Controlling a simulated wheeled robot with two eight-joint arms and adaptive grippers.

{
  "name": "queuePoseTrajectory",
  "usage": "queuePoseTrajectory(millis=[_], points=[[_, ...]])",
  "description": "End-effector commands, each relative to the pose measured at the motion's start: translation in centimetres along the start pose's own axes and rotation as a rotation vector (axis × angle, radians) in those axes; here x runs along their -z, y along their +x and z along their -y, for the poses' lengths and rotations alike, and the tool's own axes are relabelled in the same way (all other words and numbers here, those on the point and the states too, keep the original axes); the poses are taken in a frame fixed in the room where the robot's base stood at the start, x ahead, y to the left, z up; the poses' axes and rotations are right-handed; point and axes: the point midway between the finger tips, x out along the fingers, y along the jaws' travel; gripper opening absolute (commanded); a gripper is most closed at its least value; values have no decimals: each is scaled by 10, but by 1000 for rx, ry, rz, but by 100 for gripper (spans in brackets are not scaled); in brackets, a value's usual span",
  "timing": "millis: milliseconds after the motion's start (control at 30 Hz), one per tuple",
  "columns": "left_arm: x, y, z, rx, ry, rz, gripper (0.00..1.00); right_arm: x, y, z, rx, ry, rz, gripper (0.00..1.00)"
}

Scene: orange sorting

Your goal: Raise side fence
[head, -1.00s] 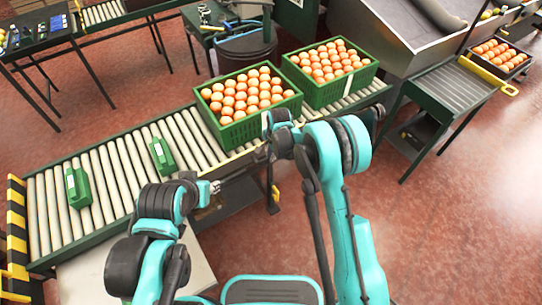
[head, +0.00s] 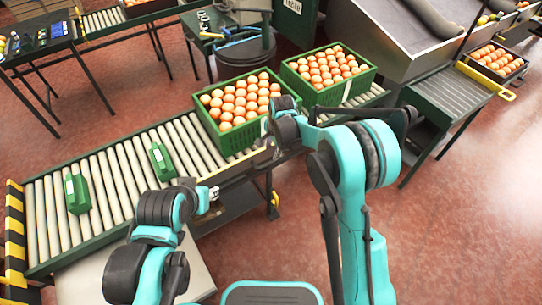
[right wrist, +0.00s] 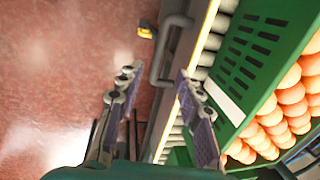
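The roller conveyor's near side carries a grey handle-shaped bar (right wrist: 160,62) beside a pale yellow-edged rail (right wrist: 190,65) in the right wrist view; this looks like the side fence, hanging low. My right gripper (right wrist: 155,88) has its two fingers spread apart, with the bar and rail showing between and beyond them. No contact is visible. In the head view the right gripper (head: 266,152) is at the conveyor's near edge by the front crate, mostly hidden by its wrist. My left gripper (head: 212,194) is near the conveyor's front edge; its fingers are too small to judge.
Two green crates of oranges (head: 228,138) (head: 325,98) stand on the rollers. Two small green blocks (head: 78,192) (head: 162,162) sit further left on the conveyor (head: 120,170). A yellow-black striped post (head: 15,235) marks its left end. The red floor at right is clear.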

Motion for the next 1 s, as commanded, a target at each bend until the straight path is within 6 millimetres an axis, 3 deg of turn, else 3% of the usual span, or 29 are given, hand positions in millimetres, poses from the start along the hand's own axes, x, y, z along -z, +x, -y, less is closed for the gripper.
queuePoseTrajectory(millis=[100,233,867,1000], points=[[0,0,0,0,0,0,36,0,-20,0,0,0,0,36],[0,0,0,0,0,0,36,0,-32,0,0,0,0,36],[0,0,0,0,0,0,36,1,-38,-1,3,-5,-2,36],[0,0,0,0,0,0,36,7,-67,-14,26,-61,-18,36]])
